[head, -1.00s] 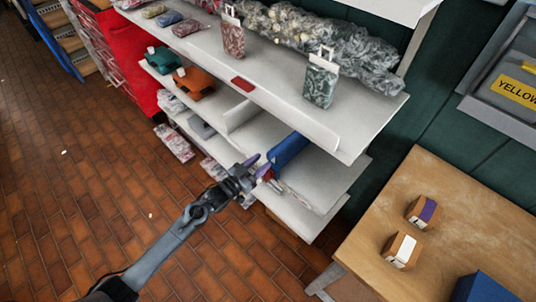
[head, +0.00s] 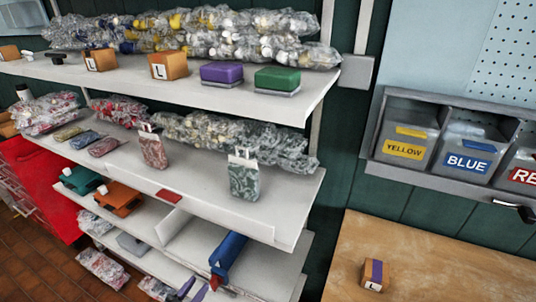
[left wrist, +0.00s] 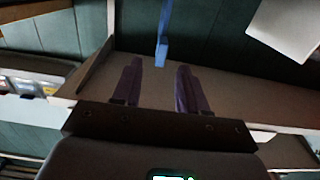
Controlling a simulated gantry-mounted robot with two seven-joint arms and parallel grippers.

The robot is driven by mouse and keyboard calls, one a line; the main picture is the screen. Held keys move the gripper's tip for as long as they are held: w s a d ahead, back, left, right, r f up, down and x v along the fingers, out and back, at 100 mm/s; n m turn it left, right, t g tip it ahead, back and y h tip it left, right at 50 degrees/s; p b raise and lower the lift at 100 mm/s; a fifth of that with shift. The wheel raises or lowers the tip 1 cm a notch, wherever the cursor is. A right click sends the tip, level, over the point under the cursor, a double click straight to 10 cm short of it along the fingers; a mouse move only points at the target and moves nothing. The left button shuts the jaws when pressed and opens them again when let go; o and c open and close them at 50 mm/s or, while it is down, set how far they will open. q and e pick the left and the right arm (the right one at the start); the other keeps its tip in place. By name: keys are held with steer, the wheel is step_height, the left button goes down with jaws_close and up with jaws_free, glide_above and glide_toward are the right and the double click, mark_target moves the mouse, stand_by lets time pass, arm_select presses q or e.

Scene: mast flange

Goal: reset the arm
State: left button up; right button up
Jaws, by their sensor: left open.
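My left gripper (head: 190,289) shows at the bottom edge of the head view, in front of the lower shelves; its purple fingers are in sight and most of the arm is cut off. In the left wrist view the two purple fingers (left wrist: 159,84) are apart, with nothing held between them. A blue object (left wrist: 163,38) stands beyond the fingertips there; I cannot tell whether it is the blue item (head: 228,254) on the lower shelf, just right of the gripper in the head view. My right gripper is not in view.
The white shelf unit (head: 230,205) holds bags, boxes and wrapped packs. A wooden table (head: 425,262) with a small brown box (head: 374,275) stands at right. Above it are a yellow-labelled bin (head: 404,150) and a blue-labelled bin (head: 467,162). A red cabinet (head: 45,185) is at left.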

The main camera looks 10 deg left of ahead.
arm_select(q)
steer(key=s+d+f+n+g+y, duration=0.1)
steer(key=s+d+f+n+g, duration=0.15)
steer(key=s+d, duration=0.75)
steer(key=s+a+r+m+g+y, duration=0.1)
steer(key=s+r+g+y, duration=0.1)
steer(key=s+g, duration=0.45)
steer(key=s+a+r+g+y, duration=0.1)
steer(key=s+r+g, duration=0.25)
steer(key=s, duration=0.65)
step_height(320, 180, up, 36)
steer(key=s+g+p, duration=0.1)
steer(key=p, duration=3.6)
steer(key=shift+s+a+f+m, duration=0.15)
steer(key=shift+f+m, duration=0.05)
steer(key=shift+m, duration=0.15)
